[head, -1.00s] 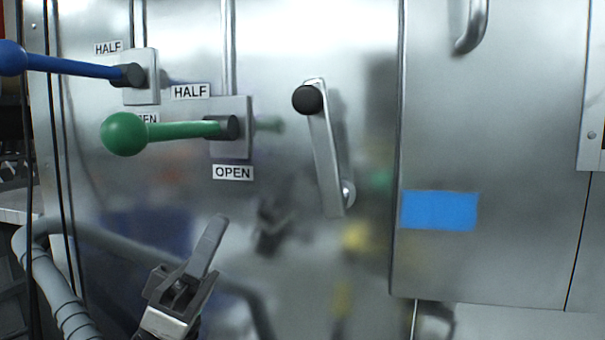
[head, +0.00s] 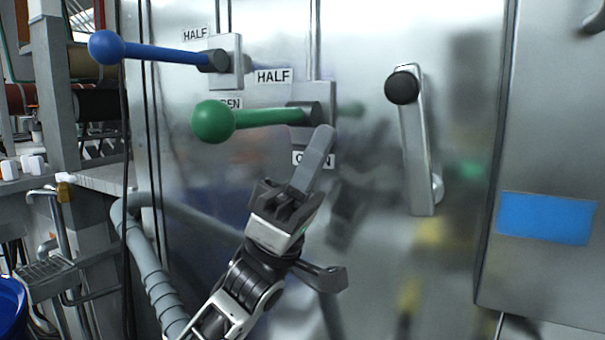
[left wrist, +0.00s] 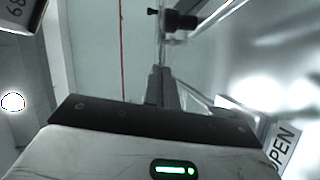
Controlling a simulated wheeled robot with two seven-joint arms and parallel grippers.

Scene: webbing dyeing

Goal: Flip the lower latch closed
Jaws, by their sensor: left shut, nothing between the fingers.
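A metal latch arm (head: 415,150) with a black round knob (head: 402,88) at its upper end is mounted on the steel panel in the head view. It stands nearly upright, with its pivot at the lower end. My left gripper (head: 322,145) is shut and empty. In the picture its fingers point up and right, just below the hub of the green-knobbed lever (head: 265,118), and cover part of the OPEN label (head: 298,158). It is left of the latch and apart from it. In the left wrist view the closed fingers (left wrist: 160,88) show at the centre. My right gripper is out of view.
A blue-knobbed lever (head: 160,52) sits above the green one; both stick out to the left. HALF labels (head: 272,76) are near them. A ribbed grey hose (head: 160,285) runs at lower left. A blue plate (head: 546,217) is on the right panel.

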